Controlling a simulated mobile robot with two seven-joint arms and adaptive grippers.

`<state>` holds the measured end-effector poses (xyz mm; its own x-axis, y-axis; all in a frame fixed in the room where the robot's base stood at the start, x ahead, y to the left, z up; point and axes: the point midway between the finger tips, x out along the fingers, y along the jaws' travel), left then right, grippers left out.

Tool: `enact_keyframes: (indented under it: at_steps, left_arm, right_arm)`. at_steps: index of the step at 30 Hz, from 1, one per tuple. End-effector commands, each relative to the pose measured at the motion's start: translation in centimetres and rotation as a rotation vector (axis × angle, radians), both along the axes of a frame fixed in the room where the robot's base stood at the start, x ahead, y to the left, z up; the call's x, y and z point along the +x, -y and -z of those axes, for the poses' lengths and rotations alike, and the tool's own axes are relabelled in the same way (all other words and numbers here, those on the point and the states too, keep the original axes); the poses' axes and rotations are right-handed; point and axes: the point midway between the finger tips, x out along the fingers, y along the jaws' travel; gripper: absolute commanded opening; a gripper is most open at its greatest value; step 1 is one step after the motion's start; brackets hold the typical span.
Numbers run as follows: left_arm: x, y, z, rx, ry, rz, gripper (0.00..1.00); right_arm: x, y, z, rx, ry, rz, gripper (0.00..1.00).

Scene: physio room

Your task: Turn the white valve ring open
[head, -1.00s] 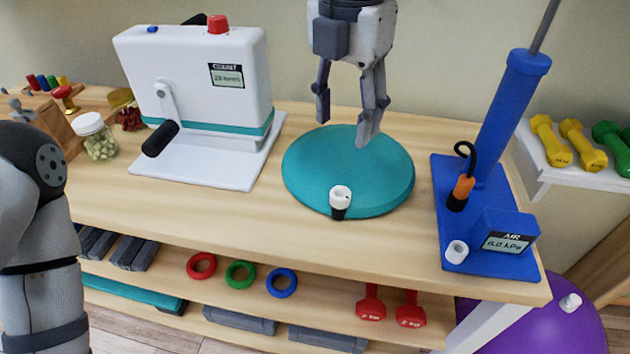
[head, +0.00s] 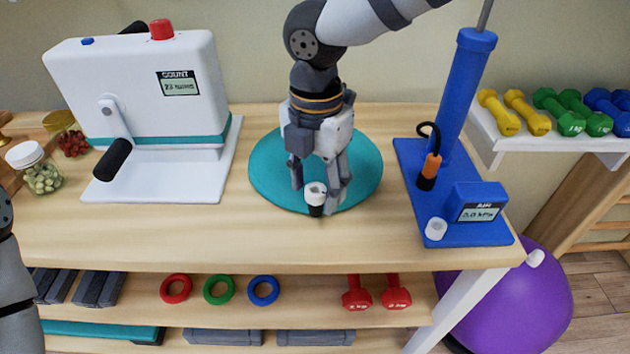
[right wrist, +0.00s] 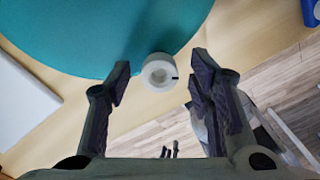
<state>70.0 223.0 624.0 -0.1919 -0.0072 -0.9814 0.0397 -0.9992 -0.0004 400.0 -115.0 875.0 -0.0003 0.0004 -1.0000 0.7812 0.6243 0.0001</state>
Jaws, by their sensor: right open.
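The white valve ring (head: 315,190) sits on a short black stem at the front edge of a round teal cushion (head: 266,165) on the bench. In the right wrist view the ring (right wrist: 157,71) shows from above with a small dark mark on its right side. My right gripper (head: 316,196) points down at it, open. In the right wrist view its fingertips (right wrist: 159,74) lie left and right of the ring, with a gap on each side. Whether they are at the ring's height I cannot tell. My left gripper is not in view.
A white hand-crank machine (head: 138,90) stands left of the cushion, with a jar (head: 40,172) further left. A blue pump (head: 462,100) with a gauge (head: 480,212) and a small white cap (head: 436,229) stands right. Bare wood lies in front.

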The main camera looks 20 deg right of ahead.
Motion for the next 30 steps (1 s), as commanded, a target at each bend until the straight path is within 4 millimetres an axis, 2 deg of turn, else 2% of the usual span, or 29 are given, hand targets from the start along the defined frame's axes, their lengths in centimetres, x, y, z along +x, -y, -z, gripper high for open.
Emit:
enact_keyframes:
  at_steps: [7, 13, 23, 30]
  left_arm:
    - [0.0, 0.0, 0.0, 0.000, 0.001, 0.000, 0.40]
    - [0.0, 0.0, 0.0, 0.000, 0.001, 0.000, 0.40]
    - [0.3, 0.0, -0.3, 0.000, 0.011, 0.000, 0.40]
    - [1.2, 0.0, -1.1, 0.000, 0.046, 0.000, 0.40]
  right_arm:
    - [0.0, 0.0, 0.0, -0.001, 0.002, 0.000, 0.46]
    - [0.0, 0.0, 0.0, 0.000, 0.001, 0.000, 0.01]
    - [0.0, 0.0, -0.1, 0.000, 0.003, -0.030, 0.00]
    - [-0.1, 0.0, -0.3, 0.000, 0.004, -0.168, 0.00]
